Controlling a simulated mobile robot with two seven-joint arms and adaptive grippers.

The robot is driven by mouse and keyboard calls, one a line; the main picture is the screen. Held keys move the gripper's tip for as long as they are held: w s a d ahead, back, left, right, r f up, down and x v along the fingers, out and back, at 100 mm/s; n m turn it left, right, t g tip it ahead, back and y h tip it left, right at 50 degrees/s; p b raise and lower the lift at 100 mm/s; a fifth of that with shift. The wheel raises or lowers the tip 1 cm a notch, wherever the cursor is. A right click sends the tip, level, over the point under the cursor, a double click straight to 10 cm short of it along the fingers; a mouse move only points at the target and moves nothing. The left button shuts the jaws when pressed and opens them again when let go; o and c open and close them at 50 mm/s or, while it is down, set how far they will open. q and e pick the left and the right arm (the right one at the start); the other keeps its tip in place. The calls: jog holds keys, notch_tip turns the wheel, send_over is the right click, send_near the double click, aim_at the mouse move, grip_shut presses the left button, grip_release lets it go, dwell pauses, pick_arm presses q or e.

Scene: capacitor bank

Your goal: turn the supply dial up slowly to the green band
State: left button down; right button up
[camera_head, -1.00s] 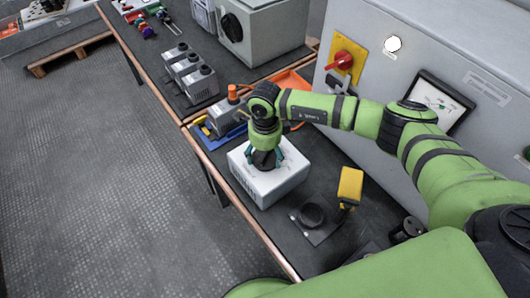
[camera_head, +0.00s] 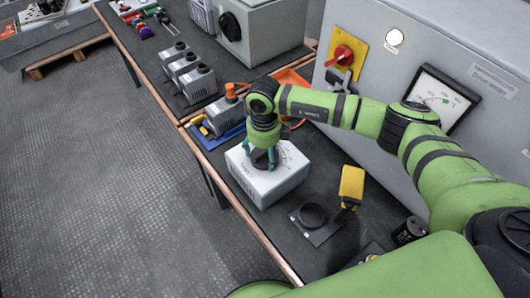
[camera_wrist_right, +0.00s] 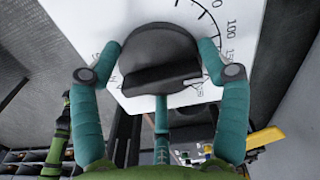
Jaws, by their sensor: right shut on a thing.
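The supply is a white box (camera_head: 268,188) on the bench, with a dark dial knob (camera_wrist_right: 160,58) on its top face. A printed scale with numbers such as 50, 100 and 150 curves around the knob in the right wrist view. My right gripper (camera_head: 264,160) points down over the box, its teal fingers closed on opposite sides of the knob. The panel meter (camera_head: 440,98) has a white face with a small green mark; its needle reading is too small to tell. My left gripper is not in view.
A yellow handheld device (camera_head: 351,183) and a black ring on a plate (camera_head: 312,216) are close to the box. Grey capacitor units (camera_head: 197,84) stand farther along the bench. A red rotary switch (camera_head: 343,54) is on the cabinet.

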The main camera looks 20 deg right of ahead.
jog(key=shift+w+a+r, duration=0.15)
jog(key=shift+a, duration=0.05)
dwell(0.3)
jog(key=o, duration=1.1)
jog(key=shift+o, duration=0.2)
jog(key=shift+w+a, duration=0.1)
jog(key=shift+d, duration=0.2)
notch_tip(320, 180, up, 12)
jog(key=shift+a, duration=0.15)
dwell(0.5)
